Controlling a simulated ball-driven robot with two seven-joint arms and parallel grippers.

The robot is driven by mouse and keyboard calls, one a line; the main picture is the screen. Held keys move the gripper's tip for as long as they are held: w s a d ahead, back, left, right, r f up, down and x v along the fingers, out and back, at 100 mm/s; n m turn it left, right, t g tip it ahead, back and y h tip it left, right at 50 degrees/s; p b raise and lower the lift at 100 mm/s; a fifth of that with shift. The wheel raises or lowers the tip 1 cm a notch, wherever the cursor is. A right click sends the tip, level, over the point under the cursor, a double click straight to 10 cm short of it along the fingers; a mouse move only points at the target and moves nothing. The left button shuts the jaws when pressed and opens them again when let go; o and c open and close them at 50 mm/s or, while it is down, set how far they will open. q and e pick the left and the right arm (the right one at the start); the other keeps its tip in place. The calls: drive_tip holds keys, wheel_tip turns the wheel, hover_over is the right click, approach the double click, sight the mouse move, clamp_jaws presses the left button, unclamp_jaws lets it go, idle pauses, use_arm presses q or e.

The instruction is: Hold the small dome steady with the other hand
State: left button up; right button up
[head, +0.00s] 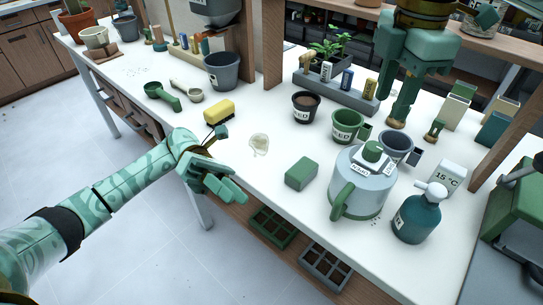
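A small, pale, translucent rounded thing (259,144) sits on the white table (262,185); it may be the small dome, but its shape is hard to make out. My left gripper (228,188) is over the table's front edge, just left of and nearer than it, not touching it. The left fingers look close together, and their gap is unclear. My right gripper (398,118) points down behind the green and grey-blue pots, well to the right of the pale thing.
A yellow sponge (219,111) and a green block (301,173) lie near the pale thing. A dark pot (306,107), a green pot (347,125), a watering can (362,195) and a spray bottle (417,219) stand to the right. Scoops lie at left.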

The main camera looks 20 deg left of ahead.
sight(356, 186)
use_arm(q)
drive_tip(key=w+d+r+m+t+y, duration=0.4)
drive_tip(key=w+d+r+m+t, duration=0.2)
drive_tip(key=m, duration=0.1)
drive_tip(key=x, duration=1.6)
drive_tip(key=shift+s+d+f, duration=0.1)
drive_tip(key=shift+f, duration=0.15)
